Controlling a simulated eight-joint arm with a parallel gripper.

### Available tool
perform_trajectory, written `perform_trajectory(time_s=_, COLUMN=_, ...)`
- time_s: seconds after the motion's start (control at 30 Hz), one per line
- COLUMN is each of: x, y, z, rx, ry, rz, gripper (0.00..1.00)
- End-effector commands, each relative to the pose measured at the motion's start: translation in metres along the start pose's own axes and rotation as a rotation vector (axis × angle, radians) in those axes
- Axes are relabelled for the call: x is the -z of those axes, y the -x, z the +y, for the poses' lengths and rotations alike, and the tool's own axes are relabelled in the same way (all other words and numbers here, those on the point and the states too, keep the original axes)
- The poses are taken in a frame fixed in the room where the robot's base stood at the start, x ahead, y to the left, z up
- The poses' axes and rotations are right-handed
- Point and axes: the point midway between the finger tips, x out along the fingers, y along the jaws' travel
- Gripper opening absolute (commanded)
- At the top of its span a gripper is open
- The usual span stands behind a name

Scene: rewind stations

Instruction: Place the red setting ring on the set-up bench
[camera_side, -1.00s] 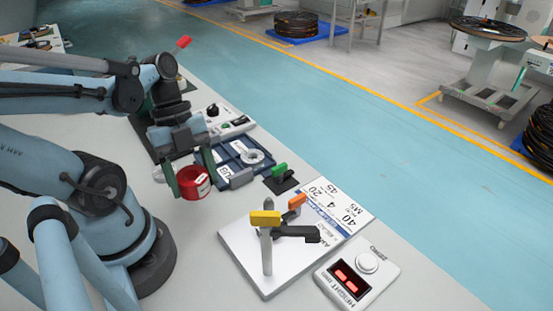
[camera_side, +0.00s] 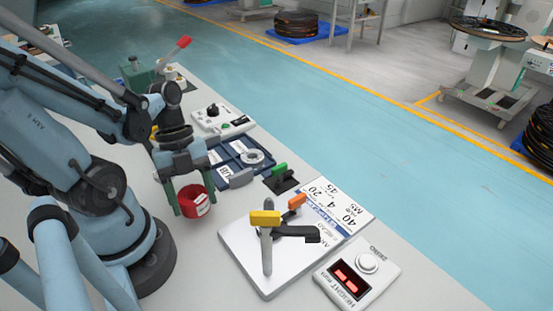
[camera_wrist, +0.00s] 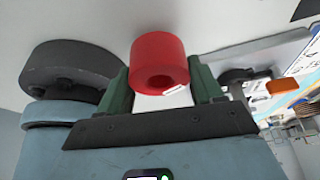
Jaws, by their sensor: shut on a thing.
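The red setting ring (camera_side: 194,202) is a short red cylinder with a white label, in the middle left of the side view. My gripper (camera_side: 190,196) is shut on it, with a green finger on each side. The ring is held above the pale bench top, left of the white plate with the yellow and orange handles. In the wrist view the red ring (camera_wrist: 158,62) sits between the green fingers of my gripper (camera_wrist: 160,85), and its hole is visible. I cannot tell which surface is the set-up bench.
A white plate (camera_side: 240,262) carries a post with a yellow handle (camera_side: 265,218). A device with a red display (camera_side: 350,282) stands at its right. A dark blue tray (camera_side: 255,172) with a pale ring, and a green-handled part (camera_side: 280,170), lie behind. Bare bench (camera_side: 200,285) shows in front.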

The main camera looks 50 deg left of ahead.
Motion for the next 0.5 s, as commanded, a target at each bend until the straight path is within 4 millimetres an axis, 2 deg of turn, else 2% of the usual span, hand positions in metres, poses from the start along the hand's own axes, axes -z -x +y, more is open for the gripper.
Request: perform_trajectory(time_s=0.5, x=-0.011, y=-0.028, z=0.0, rx=0.0, ry=0.0, rz=0.0, gripper=0.27)
